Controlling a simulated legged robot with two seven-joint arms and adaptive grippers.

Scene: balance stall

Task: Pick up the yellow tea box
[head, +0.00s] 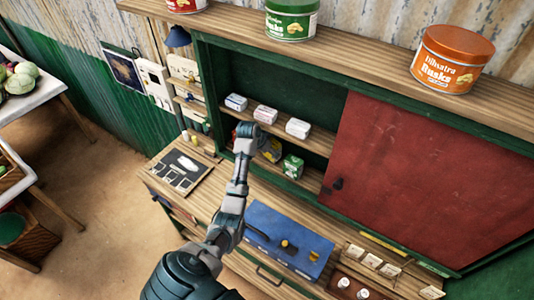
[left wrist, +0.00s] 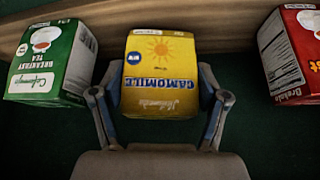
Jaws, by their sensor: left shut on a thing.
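The yellow tea box (left wrist: 160,75), marked Camomile with a sun picture, appears upside down in the left wrist view. My left gripper (left wrist: 158,108) is shut on it, with one finger against each side. In the head view the gripper (head: 249,130) is inside the open left part of the cabinet, and only part of the yellow box (head: 271,150) shows past it. I cannot tell whether the box touches the shelf. My right gripper is not in view.
A green tea box (left wrist: 53,60) and a red box (left wrist: 295,55) flank the yellow one, both apart from it. Small cartons (head: 266,114) stand on the shelf above. A red sliding door (head: 420,165) covers the cabinet's right. A blue case (head: 287,238) lies on the counter.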

